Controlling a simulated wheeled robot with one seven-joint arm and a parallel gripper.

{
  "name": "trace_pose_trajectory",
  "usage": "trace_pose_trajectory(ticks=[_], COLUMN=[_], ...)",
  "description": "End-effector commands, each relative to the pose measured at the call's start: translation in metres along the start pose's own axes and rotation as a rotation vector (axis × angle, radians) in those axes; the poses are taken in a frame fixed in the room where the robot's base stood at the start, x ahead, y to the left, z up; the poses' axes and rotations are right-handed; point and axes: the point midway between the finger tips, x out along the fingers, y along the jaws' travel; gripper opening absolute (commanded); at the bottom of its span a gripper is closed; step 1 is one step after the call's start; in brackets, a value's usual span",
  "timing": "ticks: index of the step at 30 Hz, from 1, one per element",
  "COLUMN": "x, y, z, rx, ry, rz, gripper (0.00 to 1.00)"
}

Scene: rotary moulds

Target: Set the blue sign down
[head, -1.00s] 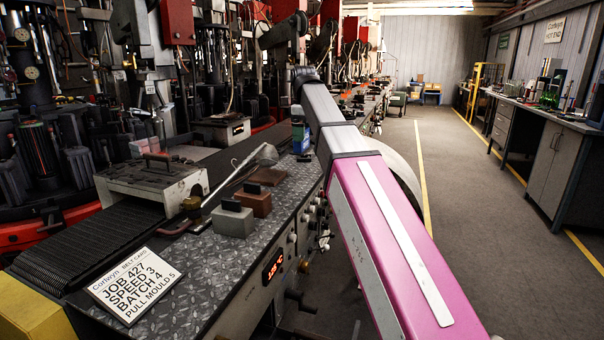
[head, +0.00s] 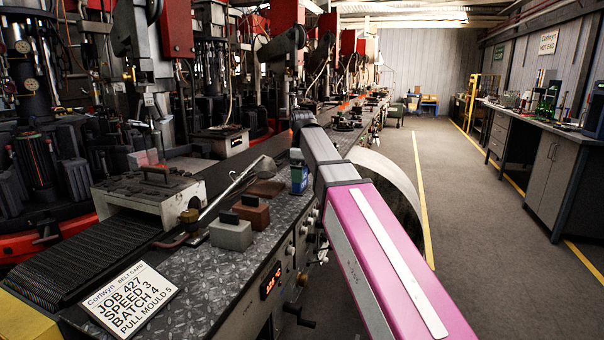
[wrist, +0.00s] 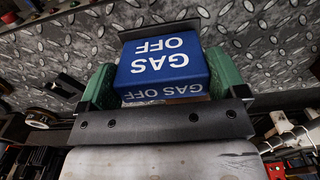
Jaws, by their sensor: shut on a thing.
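The blue sign (wrist: 162,68) with white "GAS OFF" lettering fills the middle of the wrist view, upside down there. My gripper (wrist: 161,82) is shut on it, with a green finger pad on each side. In the head view a small part of the blue sign (head: 299,180) shows beside the end of my arm, over the right edge of the tread-plate bench top (head: 200,290). Tread plate lies behind the sign in the wrist view. Whether the sign's underside touches the plate cannot be told.
Left of the sign stand a brown block (head: 251,212), a grey block (head: 231,232) and a long-handled ladle (head: 240,185). A white job card (head: 130,297) lies nearer. Machines line the left; the aisle floor (head: 480,230) on the right is clear.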

Motion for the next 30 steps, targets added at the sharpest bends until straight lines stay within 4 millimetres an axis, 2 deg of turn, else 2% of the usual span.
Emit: trace_pose_trajectory(ticks=[6, 7, 8, 15, 19, 23, 30], x=[0.002, 0.003, 0.002, 0.001, -0.006, -0.024, -0.069], y=[0.0, 0.0, 0.0, 0.0, 0.001, 0.001, 0.002], z=[0.0, 0.0, 0.0, 0.0, -0.001, -0.001, -0.001], rx=[0.0, 0.0, 0.0, 0.0, 0.0, 0.0, 0.0], ry=[0.0, 0.0, 0.0, 0.0, 0.001, 0.001, 0.002], rz=[0.0, 0.0, 0.0, 0.0, 0.001, 0.002, 0.002], gripper=[0.63, 0.93, 1.0, 1.0, 1.0, 1.0, 1.0])
